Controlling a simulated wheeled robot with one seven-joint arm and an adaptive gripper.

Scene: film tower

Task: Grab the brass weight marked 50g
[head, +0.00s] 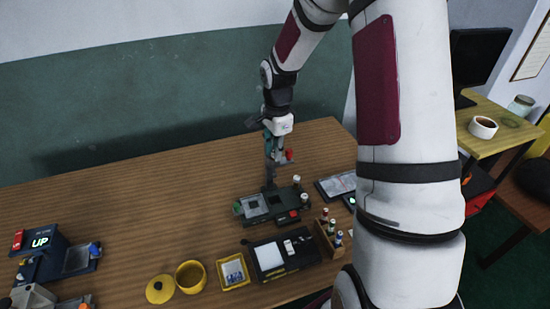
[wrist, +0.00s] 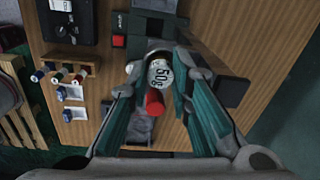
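The weight marked 50g (wrist: 160,74) shows in the wrist view as a pale round face with dark lettering on a short cylinder. It lies between the two fingers of my gripper (wrist: 158,80), near their tips. The fingers are spread to either side, and I see no clear grip on it. A red cylinder (wrist: 154,102) stands just below the weight in the picture, also between the fingers. The weight cannot be told apart there.
Two white-topped knobs or cylinders (head: 304,197) stand at the device's right. A wooden rack of small bottles (head: 328,232), a black box (head: 283,254), a yellow tray (head: 234,271) and a yellow pot (head: 191,277) stand in front. The table's left middle (head: 130,210) is clear.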

